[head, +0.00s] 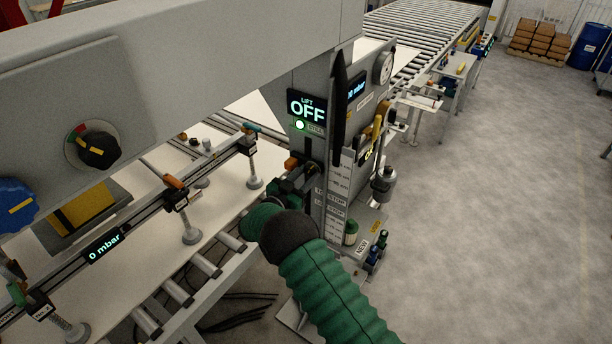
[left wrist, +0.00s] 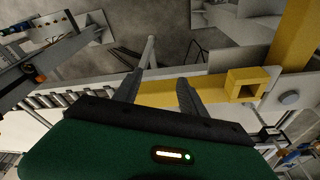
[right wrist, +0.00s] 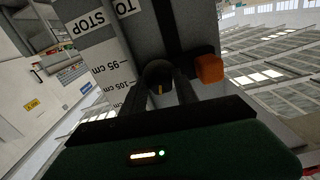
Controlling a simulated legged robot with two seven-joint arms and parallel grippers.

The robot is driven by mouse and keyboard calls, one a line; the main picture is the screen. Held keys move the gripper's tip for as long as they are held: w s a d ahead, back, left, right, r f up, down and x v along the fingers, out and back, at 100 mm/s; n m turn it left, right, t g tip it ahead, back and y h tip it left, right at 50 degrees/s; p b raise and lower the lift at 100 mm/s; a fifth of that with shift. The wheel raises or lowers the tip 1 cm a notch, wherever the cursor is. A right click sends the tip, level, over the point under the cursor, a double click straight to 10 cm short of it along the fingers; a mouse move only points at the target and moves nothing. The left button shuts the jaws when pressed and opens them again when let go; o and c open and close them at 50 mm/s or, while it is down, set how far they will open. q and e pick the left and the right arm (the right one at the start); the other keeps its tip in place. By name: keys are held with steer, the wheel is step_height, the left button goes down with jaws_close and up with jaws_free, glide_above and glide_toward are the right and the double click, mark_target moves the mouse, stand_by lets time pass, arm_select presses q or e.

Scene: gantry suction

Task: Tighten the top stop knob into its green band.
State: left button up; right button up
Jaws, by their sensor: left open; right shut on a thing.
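A black round knob (right wrist: 158,74) with a small yellow mark shows between the fingers of my right gripper (right wrist: 166,88) in the right wrist view. The gripper is shut on it, at the lift column beside its printed scale (right wrist: 108,70). I cannot make out a green band around this knob. In the head view my right gripper (head: 300,182) reaches the column from below, and the arm hides part of it. My left gripper (left wrist: 158,90) is open and empty in the left wrist view, near a yellow beam (left wrist: 190,92). It does not show in the head view.
An orange block (right wrist: 209,68) sits beside the held knob. The lift display (head: 307,107) reads OFF. Another black knob (head: 98,150), with a red and green dial, is on the grey housing. A rail with suction cups (head: 190,236) spans the left.

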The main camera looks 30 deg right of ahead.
steer(key=m+b, duration=0.2)
steer(key=b, duration=0.2)
steer(key=m+b, duration=0.2)
steer(key=b, duration=0.3)
steer(key=shift+f, duration=0.35)
jaws_close()
steer(key=shift+r+m+b, duration=0.3)
steer(key=shift+m+b, duration=0.1)
steer(key=shift+m, duration=0.2)
steer(key=shift+r, duration=0.1)
steer(key=o, duration=1.2)
jaws_free()
steer(key=shift+w, duration=0.1)
steer(key=shift+o, duration=0.2)
